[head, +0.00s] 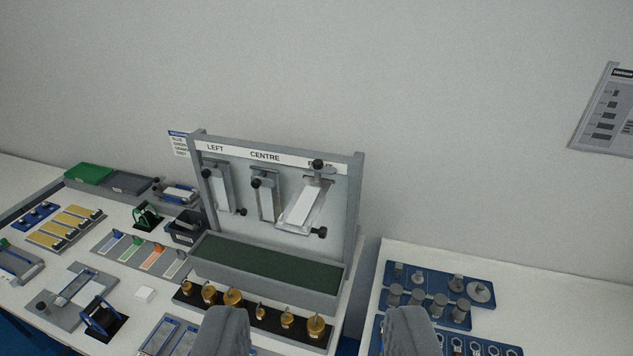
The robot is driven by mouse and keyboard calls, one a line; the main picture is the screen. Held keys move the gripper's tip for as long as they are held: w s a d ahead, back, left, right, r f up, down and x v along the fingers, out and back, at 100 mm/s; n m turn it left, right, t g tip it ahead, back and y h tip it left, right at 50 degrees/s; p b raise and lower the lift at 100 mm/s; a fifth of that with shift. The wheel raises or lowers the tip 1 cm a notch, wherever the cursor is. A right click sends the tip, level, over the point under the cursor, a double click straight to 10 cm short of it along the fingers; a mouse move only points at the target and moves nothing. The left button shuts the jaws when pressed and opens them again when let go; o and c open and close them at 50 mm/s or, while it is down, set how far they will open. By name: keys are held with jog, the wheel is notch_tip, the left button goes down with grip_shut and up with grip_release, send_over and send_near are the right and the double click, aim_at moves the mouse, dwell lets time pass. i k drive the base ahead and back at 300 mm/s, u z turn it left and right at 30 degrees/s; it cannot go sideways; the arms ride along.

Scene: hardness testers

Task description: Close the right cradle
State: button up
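The left cradle (221,188) and the centre cradle (266,199) sit nearly upright against the board. My gripper (318,325) is open in the foreground, its fingers wide apart and empty, below and short of the board.
A grey trough with a dark green lining (265,264) lies below the cradles. In front is a black strip with several brass weights (233,297). Blue trays with metal pieces (440,285) lie on the right bench, beyond a gap. Trays and fixtures crowd the left bench.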

aim_at(299, 216)
jog(key=i, duration=0.5)
jog(key=z, duration=0.1)
jog(key=k, duration=1.2)
jog(key=u, duration=0.7)
jog(key=i, duration=1.75)
jog(key=z, duration=0.65)
